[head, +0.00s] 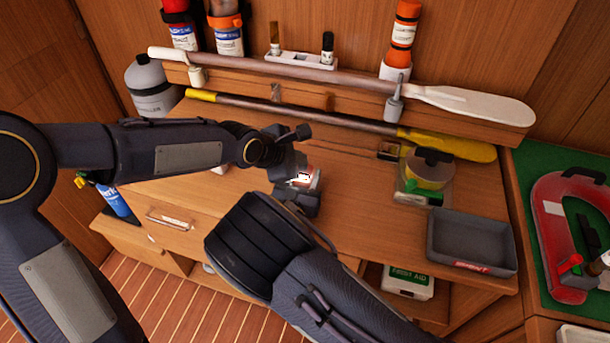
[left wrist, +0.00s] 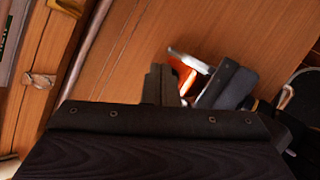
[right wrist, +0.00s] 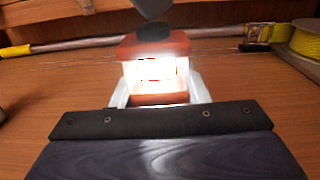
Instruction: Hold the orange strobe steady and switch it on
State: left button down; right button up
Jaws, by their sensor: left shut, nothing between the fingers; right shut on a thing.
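The orange strobe (right wrist: 158,98) is upright in the right wrist view, with orange bands, a dark cap on top and a brightly glowing middle. My right gripper (right wrist: 158,90) is shut on it, with a pale finger on either side. In the head view the strobe (head: 304,176) shows partly between my grippers, over the desk. My left gripper (head: 288,168) is shut and empty just beside and above it. Its dark tip (right wrist: 152,8) shows above the cap; I cannot tell if they touch. The left wrist view shows the strobe (left wrist: 184,74) beyond my left fingertips (left wrist: 160,72).
A red thing (head: 560,225) lies on a green surface farther right. The desk's middle back is mostly clear.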

pick_arm(q)
jog(key=shift+r, duration=0.45)
notch_tip(320, 180, up, 6)
dwell(0.6)
pick_arm(e)
jog(key=o, duration=1.1)
jog(key=shift+s, duration=0.1)
